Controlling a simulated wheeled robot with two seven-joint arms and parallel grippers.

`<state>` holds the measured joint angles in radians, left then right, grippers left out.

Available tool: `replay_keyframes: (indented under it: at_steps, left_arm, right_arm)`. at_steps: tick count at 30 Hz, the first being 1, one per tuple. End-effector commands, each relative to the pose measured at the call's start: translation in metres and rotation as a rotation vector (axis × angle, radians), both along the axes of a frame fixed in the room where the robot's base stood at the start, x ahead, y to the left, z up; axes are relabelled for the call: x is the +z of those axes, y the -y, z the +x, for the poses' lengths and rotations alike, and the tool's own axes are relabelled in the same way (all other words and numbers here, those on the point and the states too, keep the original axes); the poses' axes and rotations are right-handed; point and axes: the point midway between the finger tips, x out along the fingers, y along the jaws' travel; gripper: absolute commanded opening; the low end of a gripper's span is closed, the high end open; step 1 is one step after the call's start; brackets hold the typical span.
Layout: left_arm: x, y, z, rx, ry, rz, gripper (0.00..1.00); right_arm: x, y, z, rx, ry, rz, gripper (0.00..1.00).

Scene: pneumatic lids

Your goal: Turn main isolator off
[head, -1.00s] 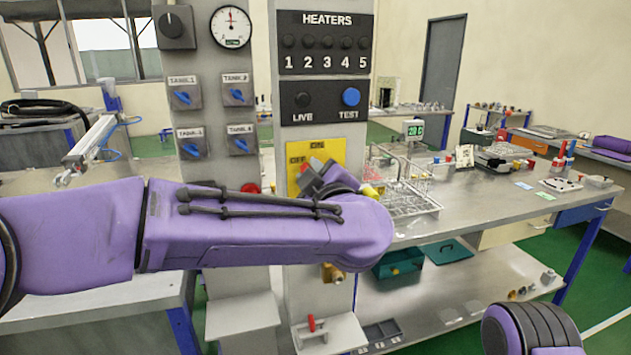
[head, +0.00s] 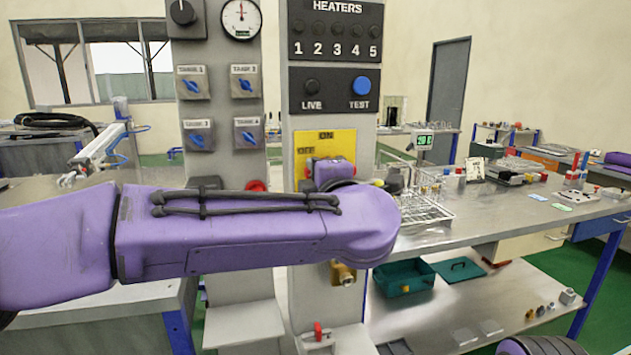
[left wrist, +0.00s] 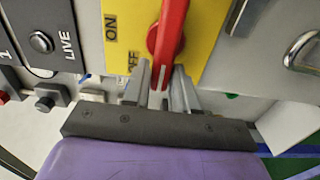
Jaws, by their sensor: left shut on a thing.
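The main isolator is a yellow plate (head: 340,143) marked ON at the top and OFF at the left, with a red handle (left wrist: 166,35) on it. In the left wrist view the handle's white-marked end lies beside the OFF label, and the handle points away from ON. My left gripper (left wrist: 163,88) is shut on that end. In the head view my purple left arm and wrist hide most of the handle and the fingers; only a bit of red (head: 308,172) shows. My right gripper is out of view.
The black heater panel (head: 336,91) is directly above the plate, and a brass fitting (head: 343,273) is below. Several blue tank valves (head: 246,85) are on the left post. A wire rack (head: 425,209) stands on the bench at the right.

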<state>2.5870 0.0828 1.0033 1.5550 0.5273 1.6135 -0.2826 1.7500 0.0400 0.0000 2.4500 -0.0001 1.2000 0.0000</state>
Motion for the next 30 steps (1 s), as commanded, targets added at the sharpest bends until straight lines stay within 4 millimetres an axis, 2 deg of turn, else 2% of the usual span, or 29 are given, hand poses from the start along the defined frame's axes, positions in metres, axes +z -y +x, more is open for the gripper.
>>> replay_keyframes:
  at_steps: [1, 17, 18, 20, 21, 30]
  left_arm:
    - [-0.0072, 0.0038, -0.0009, -0.008, -0.007, -0.004, 0.0]
    - [-0.0043, 0.0024, -0.0006, -0.005, 0.004, -0.03, 0.0]
    - [-0.0042, 0.0024, -0.0006, -0.005, 0.004, -0.03, 0.24]
    - [-0.0038, 0.0021, -0.0005, -0.005, 0.005, -0.03, 0.44]
    - [-0.0035, 0.0018, -0.0005, -0.004, 0.006, -0.029, 0.47]
    - [-0.0018, 0.0006, -0.0034, 0.0, 0.01, -0.03, 0.47]
  right_arm:
    - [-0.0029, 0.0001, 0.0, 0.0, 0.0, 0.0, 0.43]
    - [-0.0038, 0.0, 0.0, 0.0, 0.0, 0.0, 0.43]
    - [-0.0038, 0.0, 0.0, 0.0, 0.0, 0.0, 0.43]
    - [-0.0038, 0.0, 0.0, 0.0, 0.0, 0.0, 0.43]
    - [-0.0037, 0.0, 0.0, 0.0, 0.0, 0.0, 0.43]
    - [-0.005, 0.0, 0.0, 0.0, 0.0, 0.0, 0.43]
